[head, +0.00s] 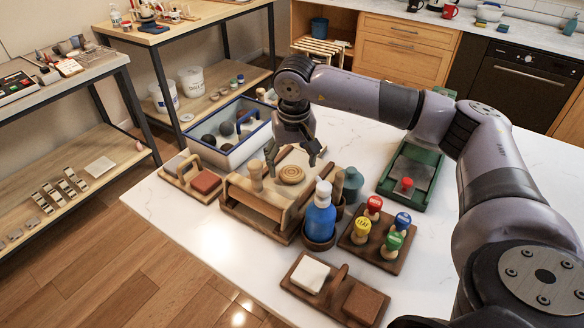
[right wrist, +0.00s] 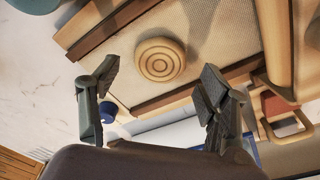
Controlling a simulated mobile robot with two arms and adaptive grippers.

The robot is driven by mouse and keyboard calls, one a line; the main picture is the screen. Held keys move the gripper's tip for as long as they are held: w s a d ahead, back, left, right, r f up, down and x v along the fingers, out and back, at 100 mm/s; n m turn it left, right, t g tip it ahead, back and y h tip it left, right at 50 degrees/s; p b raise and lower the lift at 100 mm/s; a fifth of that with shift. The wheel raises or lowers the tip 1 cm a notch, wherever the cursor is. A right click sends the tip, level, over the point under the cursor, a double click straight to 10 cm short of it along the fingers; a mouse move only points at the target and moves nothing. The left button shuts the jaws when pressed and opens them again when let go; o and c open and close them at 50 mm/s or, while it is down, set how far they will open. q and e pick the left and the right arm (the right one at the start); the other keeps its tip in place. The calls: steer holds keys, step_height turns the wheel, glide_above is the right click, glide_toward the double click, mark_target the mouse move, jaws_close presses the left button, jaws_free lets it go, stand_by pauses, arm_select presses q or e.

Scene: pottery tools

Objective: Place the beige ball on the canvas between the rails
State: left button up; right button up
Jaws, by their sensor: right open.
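The beige ball (head: 291,174) is a rounded beige piece with ring marks on its top. It rests on the pale canvas (head: 293,157) of the wooden slab roller, between the wooden rails. In the right wrist view the ball (right wrist: 160,60) sits on the woven canvas (right wrist: 222,30), with a rail (right wrist: 192,96) on the near side. My right gripper (head: 292,156) points down over the ball with fingers spread. In the right wrist view my right gripper (right wrist: 159,74) is open and empty, its fingers apart from the ball on either side. My left gripper is not in view.
A blue-rimmed tray (head: 196,140) with dark and pale lumps stands behind the roller. A blue bottle (head: 319,217), a stamp rack (head: 362,245), a green tray (head: 390,190) and wooden caddies (head: 200,193) surround it. The white table's right side is mostly clear.

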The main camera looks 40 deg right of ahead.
mark_target(293, 177)
step_height(293, 177, up, 10)
steer(key=s+b, duration=0.1)
steer(key=shift+a, duration=0.25)
stand_by(0.4)
